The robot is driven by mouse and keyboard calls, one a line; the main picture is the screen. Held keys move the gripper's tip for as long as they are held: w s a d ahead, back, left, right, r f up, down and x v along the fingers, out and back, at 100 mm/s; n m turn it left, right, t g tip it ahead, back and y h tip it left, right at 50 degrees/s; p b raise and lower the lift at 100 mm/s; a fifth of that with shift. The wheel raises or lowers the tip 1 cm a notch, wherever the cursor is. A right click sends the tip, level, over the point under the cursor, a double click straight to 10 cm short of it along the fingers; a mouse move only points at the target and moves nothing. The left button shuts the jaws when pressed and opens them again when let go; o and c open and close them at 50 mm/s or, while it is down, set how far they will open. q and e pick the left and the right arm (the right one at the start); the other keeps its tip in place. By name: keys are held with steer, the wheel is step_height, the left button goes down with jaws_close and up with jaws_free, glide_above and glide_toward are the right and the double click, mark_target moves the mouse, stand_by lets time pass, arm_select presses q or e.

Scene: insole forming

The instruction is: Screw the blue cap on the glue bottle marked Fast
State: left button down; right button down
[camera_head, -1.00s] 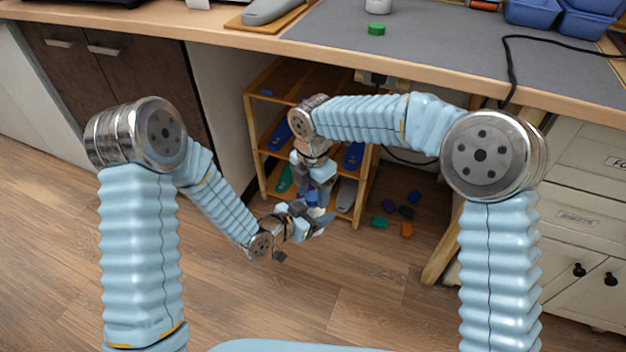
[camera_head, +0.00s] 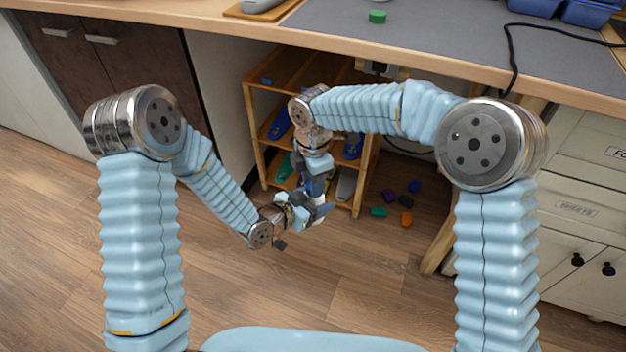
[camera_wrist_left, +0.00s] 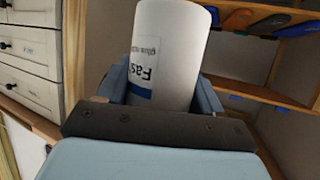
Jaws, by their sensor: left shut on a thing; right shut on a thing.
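The glue bottle (camera_wrist_left: 170,50) is white, and its label, upside down in the left wrist view, starts with "Fas". My left gripper (camera_wrist_left: 160,95) is shut around it, a finger on each side. In the head view my left gripper (camera_head: 306,208) is low in front of the shelf, with the bottle mostly hidden. My right gripper (camera_head: 317,180) points down just above it. It is shut on a small dark blue thing, seemingly the blue cap, largely hidden by the fingers. Whether cap and bottle touch cannot be told.
A wooden shelf (camera_head: 252,125) with coloured insoles stands behind the grippers, under the workbench (camera_head: 440,60). Several small coloured pieces (camera_head: 405,218) lie on the floor to its right. A green cap (camera_head: 377,16), blue bins (camera_head: 590,12) and a black cable are on the bench. The front floor is clear.

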steer(key=m, duration=0.2)
steer(key=shift+m, duration=0.3)
steer(key=c, duration=0.7)
jaws_free()
steer(key=shift+c, duration=0.2)
steer(key=shift+r, duration=2.25)
steer(key=shift+c, duration=0.3)
